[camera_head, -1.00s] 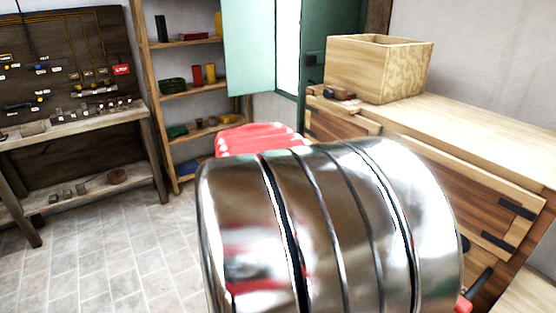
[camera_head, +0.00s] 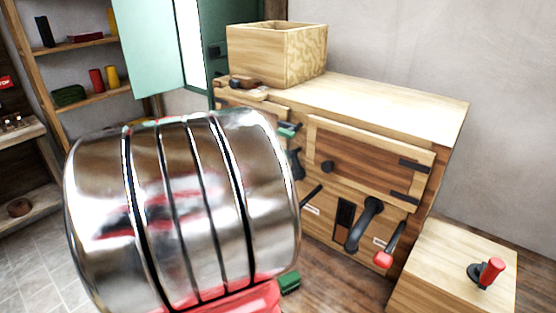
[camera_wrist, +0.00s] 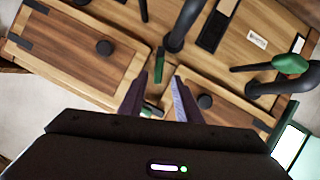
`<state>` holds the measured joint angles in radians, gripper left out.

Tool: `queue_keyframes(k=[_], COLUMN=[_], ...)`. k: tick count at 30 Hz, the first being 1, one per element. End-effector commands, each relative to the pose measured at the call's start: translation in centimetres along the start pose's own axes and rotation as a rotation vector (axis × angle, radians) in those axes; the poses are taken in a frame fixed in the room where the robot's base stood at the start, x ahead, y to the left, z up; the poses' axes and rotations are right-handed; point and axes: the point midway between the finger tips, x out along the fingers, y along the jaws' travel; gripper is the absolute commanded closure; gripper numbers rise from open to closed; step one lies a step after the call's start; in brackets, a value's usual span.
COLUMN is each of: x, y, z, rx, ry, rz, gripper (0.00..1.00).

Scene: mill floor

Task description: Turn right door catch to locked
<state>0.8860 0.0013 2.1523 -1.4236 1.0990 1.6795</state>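The cabinet's right door (camera_head: 370,160) is closed, with a black knob and two black hinges; it also shows on the left of the wrist view (camera_wrist: 60,60), where the cabinet appears upside down. A slim green-tipped catch (camera_wrist: 159,65) stands at the gap between the two doors, beside the right door's edge. A second green piece (camera_wrist: 150,110) lies nearer the other door. My gripper (camera_wrist: 160,80) is open and empty, its fingertips either side of the gap, close to the first catch. Contact cannot be told. In the head view, a green catch end (camera_head: 288,130) shows beside my arm, which hides my gripper.
Below the doors are a black curved handle (camera_head: 364,224) and a red-tipped lever (camera_head: 388,246). A low wooden box with a red-handled lever (camera_head: 491,272) stands at the right. An open wooden crate (camera_head: 276,55) sits on the cabinet top. The right part of the top is clear.

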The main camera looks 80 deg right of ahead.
Motion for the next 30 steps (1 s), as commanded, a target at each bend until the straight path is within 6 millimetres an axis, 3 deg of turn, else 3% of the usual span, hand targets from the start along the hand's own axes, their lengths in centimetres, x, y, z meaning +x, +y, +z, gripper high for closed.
queue_keyframes(k=[13, 25, 30], x=[5.7, 6.3, 6.2], y=[0.0, 0.0, 0.0], z=[0.0, 0.0, 0.0], rx=[-0.001, 0.0, 0.0], ry=[-0.001, 0.0, 0.0], rz=[0.001, -0.001, -0.001], gripper=[0.7, 0.7, 0.81])
